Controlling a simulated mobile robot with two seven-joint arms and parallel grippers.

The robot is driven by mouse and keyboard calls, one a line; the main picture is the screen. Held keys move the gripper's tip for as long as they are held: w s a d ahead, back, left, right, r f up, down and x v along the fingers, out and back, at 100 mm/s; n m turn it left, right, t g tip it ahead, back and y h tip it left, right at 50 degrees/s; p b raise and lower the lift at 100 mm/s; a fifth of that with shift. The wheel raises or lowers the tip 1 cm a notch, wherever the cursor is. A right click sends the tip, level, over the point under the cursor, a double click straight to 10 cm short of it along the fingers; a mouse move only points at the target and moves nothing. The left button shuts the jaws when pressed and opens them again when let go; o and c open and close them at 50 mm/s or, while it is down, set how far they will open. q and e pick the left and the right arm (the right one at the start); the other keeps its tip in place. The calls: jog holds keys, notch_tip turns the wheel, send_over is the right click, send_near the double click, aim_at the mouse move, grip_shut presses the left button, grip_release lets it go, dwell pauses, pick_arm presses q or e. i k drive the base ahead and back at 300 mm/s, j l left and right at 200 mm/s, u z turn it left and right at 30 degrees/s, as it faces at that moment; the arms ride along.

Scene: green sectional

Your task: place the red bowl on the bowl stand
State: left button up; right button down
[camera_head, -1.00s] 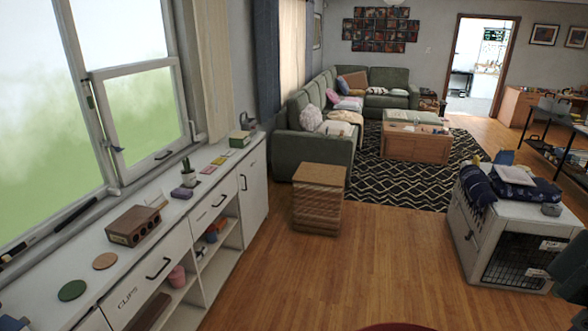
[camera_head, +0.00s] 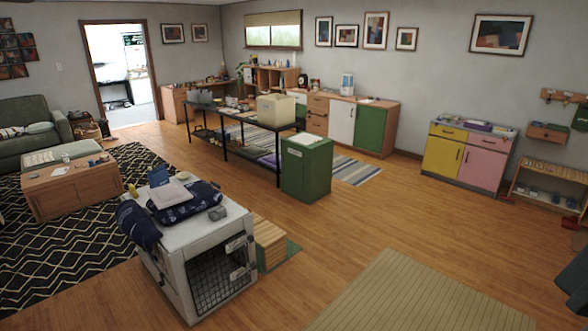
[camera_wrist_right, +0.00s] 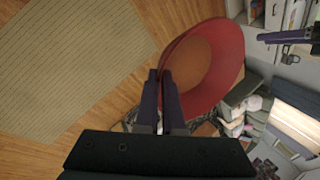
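The red bowl (camera_wrist_right: 222,65) shows large in the right wrist view, with its orange-brown inside partly facing the camera. My right gripper (camera_wrist_right: 160,78) has its dark purple fingers close together at the near rim of the bowl, one on each side of it, and holds the bowl above the floor. The bowl is outside the head view. A dark purple part at the upper right of the right wrist view looks like my left gripper (camera_wrist_right: 288,37); its opening is unclear. I cannot make out a bowl stand in either view.
A white crate (camera_head: 196,259) with cloths on top stands in front, left of centre. A green cabinet (camera_head: 306,172) and long black table (camera_head: 232,117) stand beyond. A yellow and pink cabinet (camera_head: 466,158) is at right.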

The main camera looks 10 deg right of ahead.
aim_at(260, 236)
jog(key=i+z, duration=0.1)
jog(key=i, duration=2.3)
jog(key=i+l+u, duration=0.2)
jog(key=i+u, duration=0.2)
jog(key=i, duration=0.4)
jog(key=i+l+u, duration=0.4)
jog(key=i, duration=0.4)
jog(key=i+l+u, duration=0.4)
jog(key=i+l, duration=0.3)
